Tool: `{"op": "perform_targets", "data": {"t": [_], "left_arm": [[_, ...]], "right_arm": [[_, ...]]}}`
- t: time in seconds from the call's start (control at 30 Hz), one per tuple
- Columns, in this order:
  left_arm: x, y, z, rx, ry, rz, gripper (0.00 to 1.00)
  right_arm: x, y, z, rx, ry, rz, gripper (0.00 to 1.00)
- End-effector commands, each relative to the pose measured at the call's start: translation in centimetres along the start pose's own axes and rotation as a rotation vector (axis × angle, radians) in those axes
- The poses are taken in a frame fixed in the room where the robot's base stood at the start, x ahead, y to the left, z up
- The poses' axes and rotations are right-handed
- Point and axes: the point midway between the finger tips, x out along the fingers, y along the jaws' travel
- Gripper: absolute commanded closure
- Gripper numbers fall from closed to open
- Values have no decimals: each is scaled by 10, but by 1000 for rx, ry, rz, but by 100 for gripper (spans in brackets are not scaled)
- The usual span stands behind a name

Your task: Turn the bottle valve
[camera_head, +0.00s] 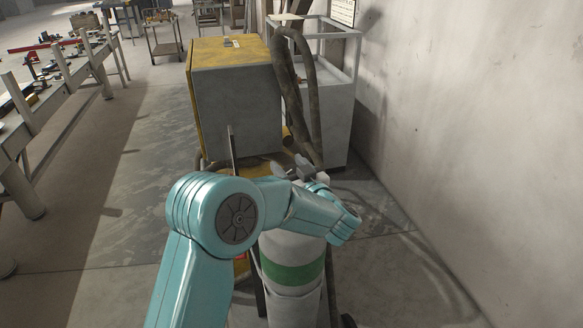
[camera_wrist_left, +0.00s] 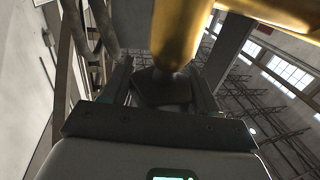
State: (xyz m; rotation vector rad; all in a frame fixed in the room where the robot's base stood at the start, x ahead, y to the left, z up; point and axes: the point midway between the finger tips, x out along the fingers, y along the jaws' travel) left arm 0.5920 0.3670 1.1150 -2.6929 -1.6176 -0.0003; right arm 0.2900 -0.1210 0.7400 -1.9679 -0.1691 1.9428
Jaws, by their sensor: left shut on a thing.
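The gas bottle (camera_head: 292,262) is white with a green band and stands upright in the lower middle of the head view. My left arm crosses in front of its top and hides most of the valve there. My left gripper (camera_head: 306,172) is at the top of the bottle, small and partly hidden by my own wrist. In the left wrist view, the two dark fingers stand on either side of a dark valve knob (camera_wrist_left: 162,90) and are shut on it. A gold-coloured pipe-like part (camera_wrist_left: 177,35) rises just beyond the knob. My right gripper is not in view.
A grey and yellow machine cabinet (camera_head: 237,105) with thick hoses (camera_head: 304,95) stands right behind the bottle. A white-framed unit (camera_head: 338,110) is beside it, near the right wall. A long workbench (camera_head: 50,85) runs along the left. The floor between bench and cabinet is clear.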

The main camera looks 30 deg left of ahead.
Motion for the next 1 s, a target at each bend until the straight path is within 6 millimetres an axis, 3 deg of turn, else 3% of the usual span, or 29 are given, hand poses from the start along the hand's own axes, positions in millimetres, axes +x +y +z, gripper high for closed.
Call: {"op": "perform_targets", "data": {"t": [0.6,1.0], "left_arm": [[-2,-9,-1,-1,-1,-537,71],[-3,-13,0,0,0,-699,71]], "right_arm": [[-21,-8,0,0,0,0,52],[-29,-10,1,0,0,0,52]]}}
